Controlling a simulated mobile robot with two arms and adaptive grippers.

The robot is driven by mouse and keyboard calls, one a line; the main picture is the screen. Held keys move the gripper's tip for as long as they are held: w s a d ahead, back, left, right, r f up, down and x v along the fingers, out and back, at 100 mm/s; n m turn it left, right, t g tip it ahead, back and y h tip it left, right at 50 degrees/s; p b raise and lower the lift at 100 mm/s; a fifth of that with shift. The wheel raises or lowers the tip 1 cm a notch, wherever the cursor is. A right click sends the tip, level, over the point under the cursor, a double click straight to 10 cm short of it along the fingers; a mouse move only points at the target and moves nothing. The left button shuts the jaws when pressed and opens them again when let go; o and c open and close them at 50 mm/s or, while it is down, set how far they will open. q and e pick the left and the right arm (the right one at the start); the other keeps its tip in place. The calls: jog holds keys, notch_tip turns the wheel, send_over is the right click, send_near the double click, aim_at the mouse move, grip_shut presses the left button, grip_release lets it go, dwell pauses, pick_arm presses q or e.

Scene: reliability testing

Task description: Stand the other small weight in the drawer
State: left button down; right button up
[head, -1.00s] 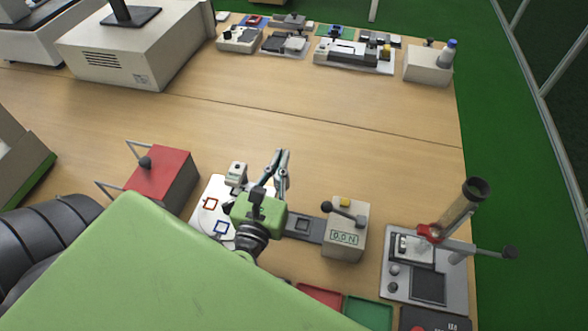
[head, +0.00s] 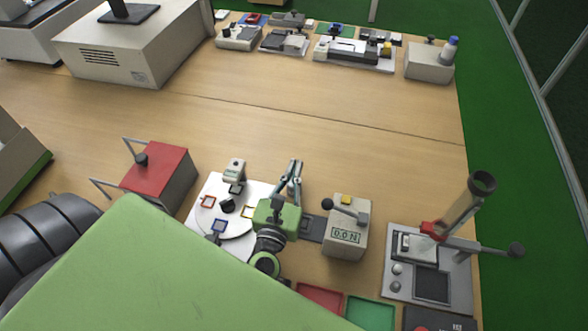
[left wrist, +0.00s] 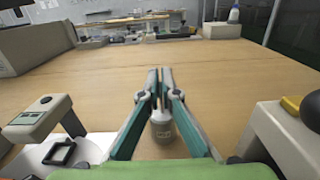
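A small grey weight (left wrist: 162,127) shows in the left wrist view, upright between the two green fingers, with its narrow neck between the closed fingertips. My left gripper (head: 292,167) points away from me, above the table between the round plate and the force gauge; it also shows in the left wrist view (left wrist: 160,78). The held weight is too small to make out clearly in the head view. No open drawer can be made out for certain. A red box (head: 160,174) with bar handles at its left stands at the left. My right gripper is not in view.
The white plate (head: 238,223) with coloured square frames lies beside my gripper. The force gauge (head: 347,230) reading 0.0 N is to its right, then a grey test stand (head: 456,279). Red (head: 322,296) and green (head: 371,313) trays are in front. The table's middle (head: 300,120) is clear.

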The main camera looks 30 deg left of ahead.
pick_arm(q)
jog(key=shift+f, duration=0.15)
jog(key=c, duration=2.3)
grip_release()
